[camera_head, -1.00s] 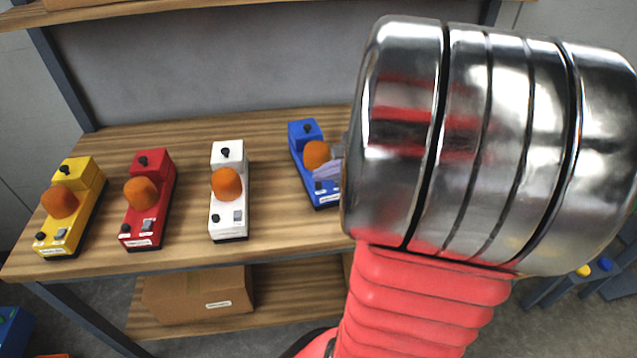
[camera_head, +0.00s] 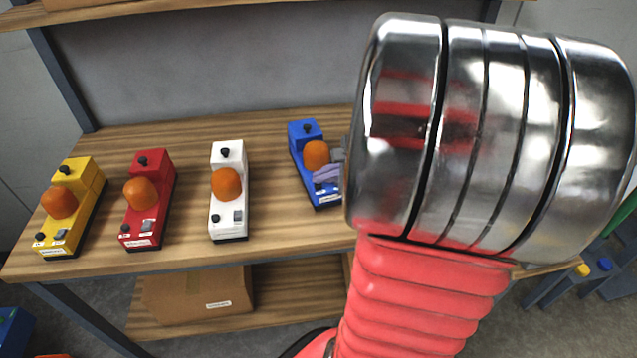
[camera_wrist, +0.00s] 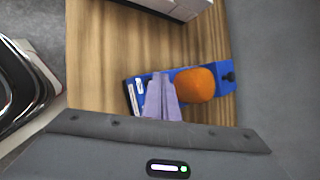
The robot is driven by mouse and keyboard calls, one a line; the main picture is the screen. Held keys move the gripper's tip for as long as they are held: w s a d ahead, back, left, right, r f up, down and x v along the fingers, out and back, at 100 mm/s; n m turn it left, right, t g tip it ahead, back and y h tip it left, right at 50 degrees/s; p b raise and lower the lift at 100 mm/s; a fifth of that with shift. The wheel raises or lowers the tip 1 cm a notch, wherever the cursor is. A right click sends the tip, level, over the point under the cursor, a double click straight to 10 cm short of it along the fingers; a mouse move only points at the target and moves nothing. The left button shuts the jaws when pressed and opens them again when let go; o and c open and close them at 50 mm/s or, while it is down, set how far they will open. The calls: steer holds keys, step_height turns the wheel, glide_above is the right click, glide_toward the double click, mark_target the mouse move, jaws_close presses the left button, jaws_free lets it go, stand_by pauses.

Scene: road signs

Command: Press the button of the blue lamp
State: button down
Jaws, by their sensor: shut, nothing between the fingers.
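The blue lamp (camera_head: 303,134) stands on the wooden shelf, with an orange dome and a black knob on its top end. In the wrist view the blue lamp (camera_wrist: 223,78) lies across the middle of the picture, its dome to the right of my fingers. My gripper (camera_head: 326,172) is shut and empty, its pale purple fingertips over the lamp's front end. In the wrist view my gripper (camera_wrist: 160,85) covers most of that front end, so the button there is hidden. I cannot tell whether the fingertips touch it.
A white lamp (camera_head: 229,208), a red lamp (camera_head: 150,205) and a yellow lamp (camera_head: 75,220) stand to the left on the same shelf (camera_head: 195,130). A cardboard box (camera_head: 195,293) sits on the lower shelf. Bare wood separates the white and blue lamps.

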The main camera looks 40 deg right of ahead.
mark_target(322, 190)
steer(key=shift+f, duration=0.15)
stand_by(0.5)
steer(key=shift+r, duration=0.6)
step_height(322, 190, up, 6)
stand_by(0.8)
steer(key=shift+a, duration=0.1)
stand_by(0.3)
